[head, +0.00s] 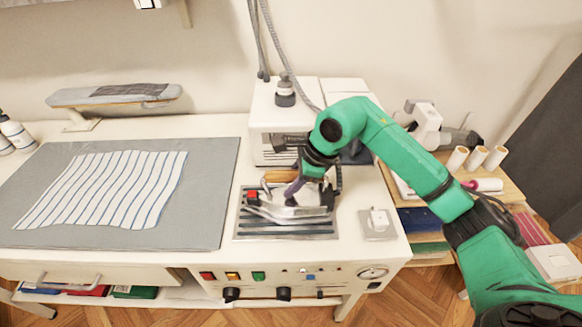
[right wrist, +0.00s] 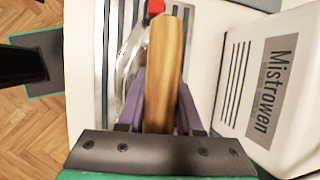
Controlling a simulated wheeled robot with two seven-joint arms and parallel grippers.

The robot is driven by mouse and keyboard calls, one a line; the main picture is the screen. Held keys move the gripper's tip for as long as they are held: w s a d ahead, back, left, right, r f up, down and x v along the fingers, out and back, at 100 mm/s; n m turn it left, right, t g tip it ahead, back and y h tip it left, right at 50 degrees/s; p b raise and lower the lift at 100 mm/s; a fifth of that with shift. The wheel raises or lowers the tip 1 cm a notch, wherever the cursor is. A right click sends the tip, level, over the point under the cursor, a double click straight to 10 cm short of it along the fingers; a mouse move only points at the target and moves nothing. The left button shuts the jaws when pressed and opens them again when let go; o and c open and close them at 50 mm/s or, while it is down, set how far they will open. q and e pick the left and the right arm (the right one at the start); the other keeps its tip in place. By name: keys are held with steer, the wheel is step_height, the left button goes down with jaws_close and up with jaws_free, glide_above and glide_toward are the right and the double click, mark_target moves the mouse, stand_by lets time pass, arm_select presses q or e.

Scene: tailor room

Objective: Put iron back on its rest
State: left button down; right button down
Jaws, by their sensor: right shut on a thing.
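The iron (head: 290,209) has a silver body, a wooden handle and a red button. It is over the ridged metal rest (head: 285,236) on the front of the white ironing station; I cannot tell whether its sole touches the rest. My right gripper (head: 297,186) comes down from the upper right and is shut on the handle. In the right wrist view, the purple fingers (right wrist: 160,103) lie on both sides of the wooden handle (right wrist: 165,75). The rest's ridges show to the left and above. The iron's sole is mostly hidden. My left gripper is not in view.
A white steam unit (head: 270,121) stands just behind the rest, with hoses rising from it. A grey pressing mat (head: 205,215) with a striped cloth lies to the left. A small switch plate (head: 378,224) is to the right. A side shelf holds thread spools (head: 476,158).

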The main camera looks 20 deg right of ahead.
steer(key=shift+w, duration=0.1)
steer(key=c, duration=0.6)
jaws_free()
steer(key=shift+s+f, duration=0.1)
steer(key=shift+s, duration=0.1)
steer(key=shift+o, duration=0.2)
steer(key=shift+d+r, duration=0.15)
steer(key=shift+r, duration=0.25)
steer(key=b+v, duration=0.2)
steer(key=v, duration=0.9)
steer(key=shift+s+r, duration=0.1)
